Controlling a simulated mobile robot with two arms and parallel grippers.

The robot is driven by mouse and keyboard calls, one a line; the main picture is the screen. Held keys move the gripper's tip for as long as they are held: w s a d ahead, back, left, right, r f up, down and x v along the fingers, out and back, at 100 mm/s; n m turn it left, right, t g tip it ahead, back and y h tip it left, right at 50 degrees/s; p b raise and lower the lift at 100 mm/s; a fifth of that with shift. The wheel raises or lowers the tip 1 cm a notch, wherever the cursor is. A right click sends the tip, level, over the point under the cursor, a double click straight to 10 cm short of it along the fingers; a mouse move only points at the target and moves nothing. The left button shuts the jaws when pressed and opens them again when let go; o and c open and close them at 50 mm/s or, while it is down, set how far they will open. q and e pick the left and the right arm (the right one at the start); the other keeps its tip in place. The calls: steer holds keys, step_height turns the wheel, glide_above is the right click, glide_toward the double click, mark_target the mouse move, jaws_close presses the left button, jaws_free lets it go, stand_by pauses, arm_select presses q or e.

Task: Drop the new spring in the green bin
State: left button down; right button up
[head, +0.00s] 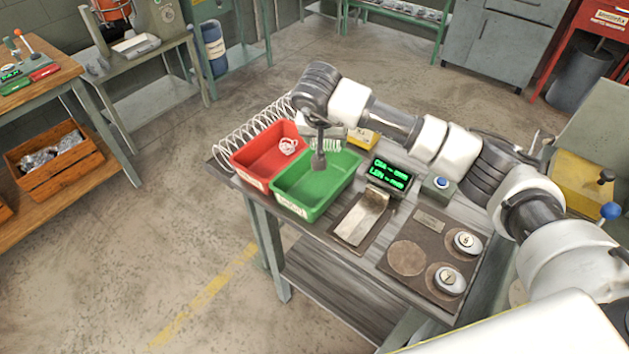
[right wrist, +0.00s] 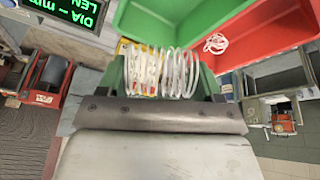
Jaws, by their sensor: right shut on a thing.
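The green bin (head: 318,190) stands near the far left end of the workbench, with its inside looking empty. It also shows at the top of the right wrist view (right wrist: 172,22). My right gripper (right wrist: 163,74) is shut on the new spring (right wrist: 158,66), a pale wire coil lying crosswise between its two fingers. In the head view my right gripper (head: 322,150) hangs at the back part of the green bin, and the spring (head: 329,145) shows small beside it. I cannot tell the exact height of the spring over the bin. My left gripper is not in view.
A red bin (head: 255,160) touches the green bin's left side and holds a tangled white spring (head: 289,146). A display with green text (head: 389,173), a blue button (head: 441,182) and a metal chute (head: 362,217) are to the right. A big wire coil (head: 250,128) lies behind.

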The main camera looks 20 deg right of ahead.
step_height(320, 180, down, 3)
steer(key=shift+r+b, duration=0.2)
steer(key=shift+b, duration=0.2)
steer(key=shift+w+f, duration=0.15)
steer(key=shift+f, duration=0.5)
steer(key=o, duration=1)
steer(key=shift+r, duration=0.1)
